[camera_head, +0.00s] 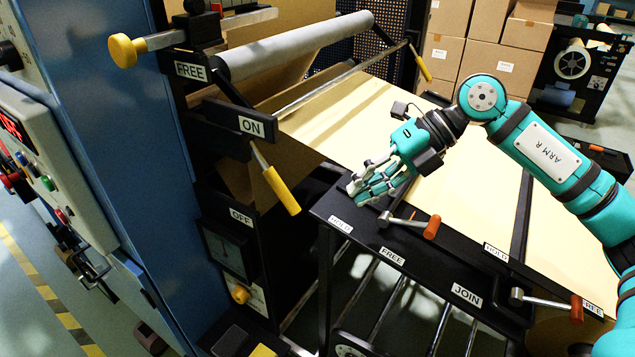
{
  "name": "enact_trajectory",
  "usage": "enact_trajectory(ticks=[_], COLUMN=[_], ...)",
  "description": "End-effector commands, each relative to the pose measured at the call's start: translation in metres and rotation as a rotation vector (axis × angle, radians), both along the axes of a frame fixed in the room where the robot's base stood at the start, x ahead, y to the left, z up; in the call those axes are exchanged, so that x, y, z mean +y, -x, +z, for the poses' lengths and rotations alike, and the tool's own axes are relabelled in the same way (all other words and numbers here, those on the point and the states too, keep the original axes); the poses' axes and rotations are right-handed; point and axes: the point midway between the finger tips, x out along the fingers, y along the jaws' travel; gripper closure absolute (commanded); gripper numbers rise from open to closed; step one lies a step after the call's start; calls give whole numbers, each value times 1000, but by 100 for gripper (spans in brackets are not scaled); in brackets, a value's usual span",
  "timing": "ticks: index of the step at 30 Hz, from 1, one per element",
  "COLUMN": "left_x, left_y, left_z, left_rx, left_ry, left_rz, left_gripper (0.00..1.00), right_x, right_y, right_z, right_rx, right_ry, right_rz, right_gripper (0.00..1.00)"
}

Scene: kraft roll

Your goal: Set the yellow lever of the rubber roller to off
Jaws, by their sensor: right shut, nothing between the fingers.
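A yellow-handled lever (282,190) sits on the machine's side, between the ON label (251,126) above and the OFF label (241,217) below left. Its handle slants down and to the right; I cannot tell which setting it is in. A grey roller (300,45) lies above it, across the machine. My right gripper (364,189) is shut and empty. It shows to the right of the yellow handle, apart from it, above the near edge of the paper table. My left gripper is not in view.
Orange-handled levers (432,227) (577,309) stand along the black table edge, beside HOLD, FREE and JOIN labels. A yellow knob (124,50) juts out at upper left. A blue cabinet (110,130) fills the left. Kraft paper (390,110) covers the table. Cardboard boxes (490,50) stand behind.

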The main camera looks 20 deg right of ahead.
Motion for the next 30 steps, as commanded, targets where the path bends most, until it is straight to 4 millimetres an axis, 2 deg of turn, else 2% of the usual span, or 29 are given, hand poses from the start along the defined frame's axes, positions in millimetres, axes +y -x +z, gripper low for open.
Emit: enact_trajectory(ticks=[1, 6, 9, 12, 15, 20, 26, 30], left_x=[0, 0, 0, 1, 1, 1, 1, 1], left_y=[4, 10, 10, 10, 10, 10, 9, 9], left_z=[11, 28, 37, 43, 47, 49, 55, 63], left_rx=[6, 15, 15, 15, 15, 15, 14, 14], left_ry=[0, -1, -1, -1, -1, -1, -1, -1], left_rz=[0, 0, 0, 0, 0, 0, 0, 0], left_gripper=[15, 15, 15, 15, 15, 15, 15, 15], right_x=[10, 25, 29, 32, 33, 33, 39, 47], right_y=[6, 13, 12, 10, 9, 7, -5, -22], right_z=[6, 11, 22, 36, 47, 53, 38, 16], right_rx=[-157, -720, -993, -1188, -1306, -1377, -1380, -1378], right_ry=[97, 476, 694, 882, 1023, 1126, 1126, 1124], right_rz=[142, 681, 984, 1232, 1407, 1531, 1543, 1542], right_gripper=[100, 100, 100, 100, 100, 100, 100, 100])
